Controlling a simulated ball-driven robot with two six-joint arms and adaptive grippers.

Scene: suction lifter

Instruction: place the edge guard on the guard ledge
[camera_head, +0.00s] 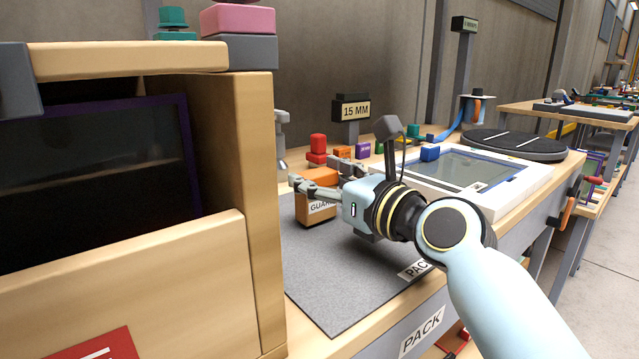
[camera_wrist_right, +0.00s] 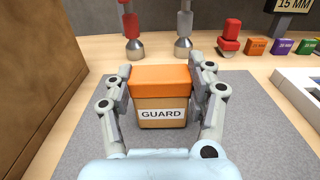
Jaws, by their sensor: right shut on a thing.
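The edge guard (camera_wrist_right: 160,78) is an orange block between the fingers of my right gripper (camera_wrist_right: 160,85). It sits level, directly over the tan block labelled GUARD (camera_wrist_right: 161,113), which looks like the guard ledge. No gap shows between them, but I cannot tell whether the ledge bears its weight. In the head view the edge guard (camera_head: 318,174) is partly behind the fingers, above the labelled ledge (camera_head: 316,211). My right gripper (camera_head: 318,184) is shut on the edge guard from both sides. My left gripper is not in view.
The grey mat (camera_head: 335,275) has clear room in front. A wooden cabinet (camera_head: 262,200) stands close on the left. A white framed panel (camera_head: 520,190) lies to the right. Behind are a red knobbed piece (camera_wrist_right: 229,38), small coloured blocks and a 15 MM sign (camera_head: 352,108).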

